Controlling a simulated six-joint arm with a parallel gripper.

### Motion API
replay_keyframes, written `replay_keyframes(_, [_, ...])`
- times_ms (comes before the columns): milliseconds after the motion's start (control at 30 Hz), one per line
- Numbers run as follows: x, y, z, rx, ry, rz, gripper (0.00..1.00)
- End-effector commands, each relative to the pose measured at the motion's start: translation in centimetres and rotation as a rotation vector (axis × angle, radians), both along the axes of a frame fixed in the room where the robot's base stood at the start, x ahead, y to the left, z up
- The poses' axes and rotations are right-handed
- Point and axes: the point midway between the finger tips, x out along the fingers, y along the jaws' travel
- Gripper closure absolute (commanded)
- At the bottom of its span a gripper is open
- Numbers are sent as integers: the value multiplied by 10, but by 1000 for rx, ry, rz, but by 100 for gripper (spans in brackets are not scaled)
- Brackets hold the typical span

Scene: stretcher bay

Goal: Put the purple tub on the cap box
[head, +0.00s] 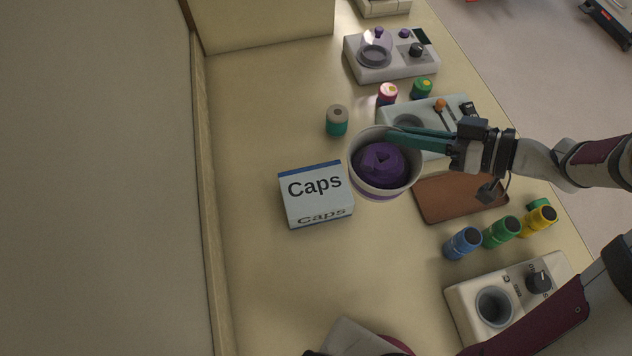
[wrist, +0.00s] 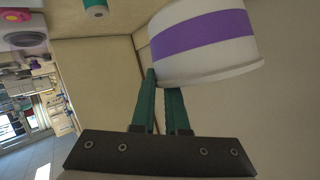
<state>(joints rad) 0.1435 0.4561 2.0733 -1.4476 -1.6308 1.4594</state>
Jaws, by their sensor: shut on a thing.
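The purple tub (head: 372,188) is a round white tub with a purple band and purple contents, seen in the head view just right of the cap box. In the wrist view the tub (wrist: 205,62) fills the upper right. My gripper (head: 392,138) is shut on the tub's rim at its upper right side in the head view. The tub seems to be held above the table; its exact height is hard to tell. The cap box (head: 315,190) is white with a blue edge and "Caps" lettering. It stands on the table left of the tub, and its top looks clear.
A green-and-grey vial (head: 337,121) stands behind the cap box. Devices (head: 390,60) line the right side, with a brown pad (head: 455,197) and several coloured vials (head: 501,231) near it. A wall runs along the left. Table left of the box is free.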

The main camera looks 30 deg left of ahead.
Motion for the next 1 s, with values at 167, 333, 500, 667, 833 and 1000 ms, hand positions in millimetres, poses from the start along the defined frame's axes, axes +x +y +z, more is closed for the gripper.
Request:
replay_keyframes(167, [-13, 34, -24, 2, 5, 21, 100])
replay_keyframes(333, [-22, 85, -55, 1, 3, 19, 100])
replay_keyframes(500, [-25, 110, -72, 1, 0, 14, 100])
replay_keyframes(667, [-25, 111, -103, -1, 3, 11, 100])
replay_keyframes(833, [-24, 111, -112, -1, -3, 12, 100])
replay_keyframes(1000, [-24, 111, -112, -1, -3, 12, 100])
